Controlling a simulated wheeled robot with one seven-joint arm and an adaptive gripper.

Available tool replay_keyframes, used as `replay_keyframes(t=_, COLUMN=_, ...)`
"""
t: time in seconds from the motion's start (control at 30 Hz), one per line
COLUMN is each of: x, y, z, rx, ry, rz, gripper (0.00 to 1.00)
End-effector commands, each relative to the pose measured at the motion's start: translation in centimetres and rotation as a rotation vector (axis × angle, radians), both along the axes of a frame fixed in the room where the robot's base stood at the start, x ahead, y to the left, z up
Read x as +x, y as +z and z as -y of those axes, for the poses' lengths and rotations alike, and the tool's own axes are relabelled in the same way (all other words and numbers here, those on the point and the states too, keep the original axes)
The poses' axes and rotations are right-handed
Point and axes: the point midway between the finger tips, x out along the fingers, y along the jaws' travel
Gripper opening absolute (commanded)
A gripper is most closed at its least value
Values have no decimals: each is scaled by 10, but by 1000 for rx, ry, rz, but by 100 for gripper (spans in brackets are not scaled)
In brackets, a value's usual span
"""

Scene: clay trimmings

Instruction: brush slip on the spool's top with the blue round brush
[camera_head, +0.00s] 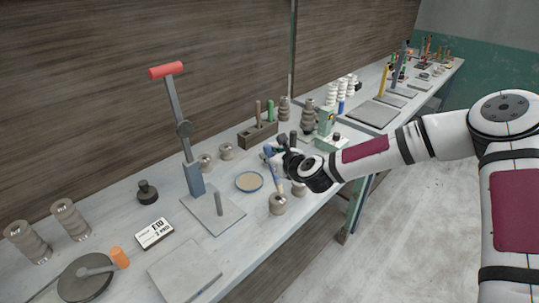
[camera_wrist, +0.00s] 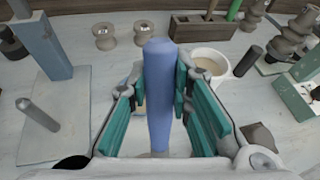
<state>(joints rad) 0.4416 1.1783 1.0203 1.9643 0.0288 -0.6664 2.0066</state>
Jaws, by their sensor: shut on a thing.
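My gripper (camera_head: 274,158) is shut on the blue round brush, whose blue handle (camera_wrist: 159,95) stands between the teal finger pads in the wrist view. In the head view the brush (camera_head: 276,178) points down over a grey-brown spool (camera_head: 278,204) near the table's front edge. Its lower end is at or just above the spool's top; I cannot tell whether it touches. The bristles are hidden in the wrist view.
Two small spools (camera_head: 205,161) stand behind the dish. A tall lever press with a red handle (camera_head: 166,71) rises at left. A brush block (camera_head: 258,136) and a green device (camera_head: 326,122) stand behind.

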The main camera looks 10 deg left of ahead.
Motion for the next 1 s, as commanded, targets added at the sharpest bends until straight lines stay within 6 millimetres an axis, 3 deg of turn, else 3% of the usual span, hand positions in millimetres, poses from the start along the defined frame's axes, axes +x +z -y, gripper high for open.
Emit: replay_keyframes(t=1.0, x=-3, y=6, z=-6, rx=1, ry=1, rz=-1, gripper=0)
